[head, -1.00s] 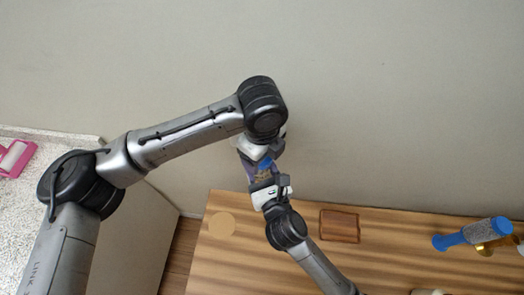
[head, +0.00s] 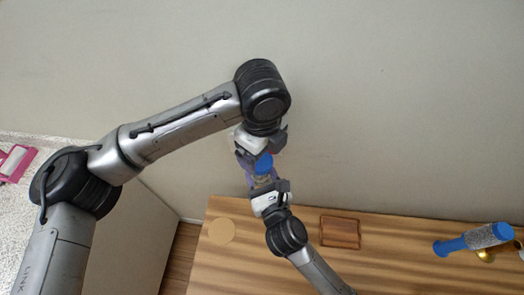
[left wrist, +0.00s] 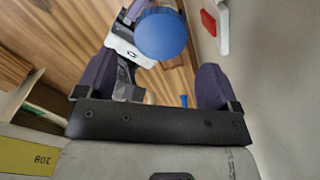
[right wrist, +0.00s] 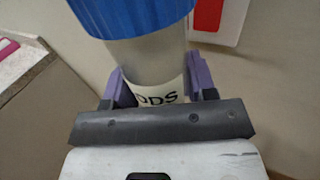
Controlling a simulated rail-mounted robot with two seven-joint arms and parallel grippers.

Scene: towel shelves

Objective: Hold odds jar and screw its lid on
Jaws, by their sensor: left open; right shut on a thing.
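The odds jar (right wrist: 155,62) is a clear-to-grey cylinder with a pale label, on which the letters "DDS" show in the right wrist view. A blue lid (right wrist: 130,12) sits on its top; I cannot tell how tight it is. The lid also shows in the left wrist view (left wrist: 161,34) and the head view (head: 264,163). My right gripper (right wrist: 158,80) is shut around the jar's body and holds it up off the table. My left gripper (left wrist: 154,72) is open, its purple fingers spread wide, above and close to the lid. The lid lies just past its fingertips.
A speckled counter with a pink-framed object (head: 14,162) is at the left. A wall stands behind.

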